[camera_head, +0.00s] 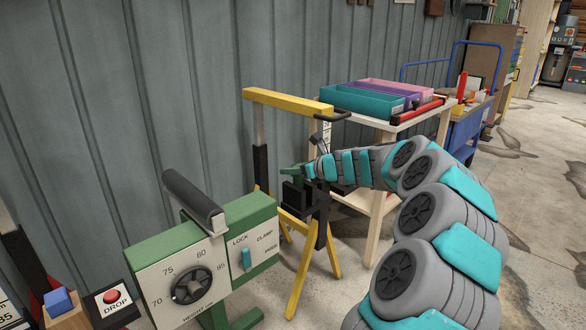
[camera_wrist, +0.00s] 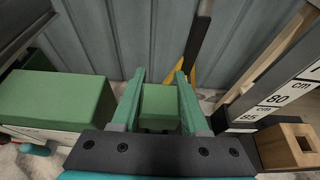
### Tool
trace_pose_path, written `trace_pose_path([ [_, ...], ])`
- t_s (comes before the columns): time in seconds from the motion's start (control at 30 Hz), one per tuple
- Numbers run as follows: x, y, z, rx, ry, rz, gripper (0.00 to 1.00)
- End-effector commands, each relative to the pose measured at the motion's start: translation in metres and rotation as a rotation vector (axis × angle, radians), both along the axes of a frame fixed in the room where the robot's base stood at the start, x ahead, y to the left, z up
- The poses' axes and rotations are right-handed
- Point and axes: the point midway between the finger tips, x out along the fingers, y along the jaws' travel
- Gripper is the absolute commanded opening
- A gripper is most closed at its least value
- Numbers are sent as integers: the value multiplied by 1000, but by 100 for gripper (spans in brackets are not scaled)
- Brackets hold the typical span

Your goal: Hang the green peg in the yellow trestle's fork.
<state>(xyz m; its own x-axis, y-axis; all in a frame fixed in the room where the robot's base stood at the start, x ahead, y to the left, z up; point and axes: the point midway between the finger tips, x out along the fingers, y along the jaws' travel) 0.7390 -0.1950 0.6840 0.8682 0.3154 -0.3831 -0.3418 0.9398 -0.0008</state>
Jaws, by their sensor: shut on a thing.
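The yellow trestle (camera_head: 280,100) stands against the wall in the head view, with a yellow top beam, dark posts and splayed yellow legs. My gripper (camera_head: 294,171) is in front of the trestle, below its beam. In the wrist view the two green fingers of my gripper (camera_wrist: 160,82) are shut on the green peg (camera_wrist: 160,104), which shows as a square green block between them. In the head view the peg is too small to tell from the fingers. I cannot make out the fork clearly.
A green stand (camera_head: 255,215) with a dial and a dark roller is left of my gripper. A red DROP button box (camera_head: 112,298) is at lower left. A table with trays (camera_head: 365,102) stands behind my arm. In the wrist view, a wooden block with a square hole (camera_wrist: 285,146) is at right.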

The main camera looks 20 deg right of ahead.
Motion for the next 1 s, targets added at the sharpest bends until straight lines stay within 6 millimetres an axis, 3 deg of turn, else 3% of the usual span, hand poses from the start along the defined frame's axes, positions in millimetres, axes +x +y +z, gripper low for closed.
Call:
trace_pose_path([
  [0.97,0,0,-22,0,0,-1,0],
  [1.0,0,0,-21,0,0,-1,49],
])
